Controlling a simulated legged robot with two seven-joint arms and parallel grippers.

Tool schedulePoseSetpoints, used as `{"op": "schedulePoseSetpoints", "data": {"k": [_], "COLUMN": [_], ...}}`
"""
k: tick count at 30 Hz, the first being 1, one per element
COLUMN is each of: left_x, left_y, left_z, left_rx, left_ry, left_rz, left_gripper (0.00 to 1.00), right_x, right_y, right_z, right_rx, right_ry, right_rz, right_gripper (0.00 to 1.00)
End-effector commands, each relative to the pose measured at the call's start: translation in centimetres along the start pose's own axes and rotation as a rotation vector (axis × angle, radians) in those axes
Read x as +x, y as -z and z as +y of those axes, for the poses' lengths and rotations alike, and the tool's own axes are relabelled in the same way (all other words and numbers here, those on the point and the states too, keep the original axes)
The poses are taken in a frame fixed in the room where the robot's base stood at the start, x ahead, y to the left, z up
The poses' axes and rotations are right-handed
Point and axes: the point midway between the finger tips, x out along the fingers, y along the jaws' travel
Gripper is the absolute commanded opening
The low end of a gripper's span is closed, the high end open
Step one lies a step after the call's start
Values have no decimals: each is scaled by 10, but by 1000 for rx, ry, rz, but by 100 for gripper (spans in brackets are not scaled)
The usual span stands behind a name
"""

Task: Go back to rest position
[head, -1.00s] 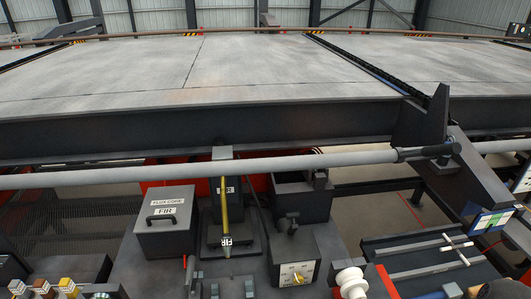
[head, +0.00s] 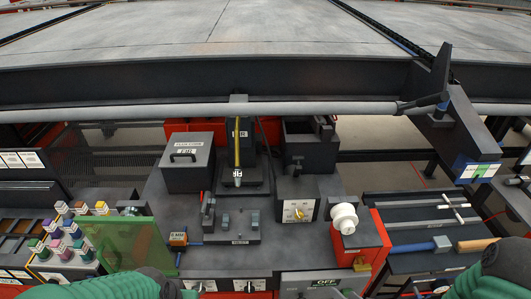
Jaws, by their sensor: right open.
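My right gripper (head: 503,262) shows as a dark shape at the lower right edge, above the tool shelf in the picture. It is open, and I see nothing held in it. Its fingertips are hard to make out. A grey and green arm link of mine enters at the bottom right. Another grey and green link of mine lies along the bottom left, but my left gripper does not show.
Below the long grey pipe (head: 290,110) stands a dark workbench (head: 155,228) with a FLUX CORE box (head: 188,170), a yellow-cabled torch (head: 237,150) and a white spool (head: 344,218). A green panel (head: 118,245) and several coloured-top bottles stand left. A hammer (head: 440,245) lies right.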

Motion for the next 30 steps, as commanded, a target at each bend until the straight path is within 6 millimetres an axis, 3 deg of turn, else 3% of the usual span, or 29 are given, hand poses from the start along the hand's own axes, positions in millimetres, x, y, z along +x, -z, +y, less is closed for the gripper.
{"op": "schedulePoseSetpoints", "data": {"k": [5,10,14,18,20,30], "left_x": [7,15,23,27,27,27], "left_y": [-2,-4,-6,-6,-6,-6], "left_z": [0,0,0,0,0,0], "left_rx": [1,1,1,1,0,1], "left_ry": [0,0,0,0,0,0], "left_rz": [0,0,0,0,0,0], "left_gripper": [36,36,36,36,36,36], "right_x": [1,-15,-45,-78,-86,-91], "right_y": [1,13,18,7,2,-1], "right_z": [16,19,-11,-54,-64,-68], "right_rx": [-154,-277,-306,-273,-262,-250], "right_ry": [-140,-310,-414,-419,-410,-405], "right_rz": [-152,-317,-464,-585,-617,-640], "right_gripper": [53,53,53,53,53,53]}}
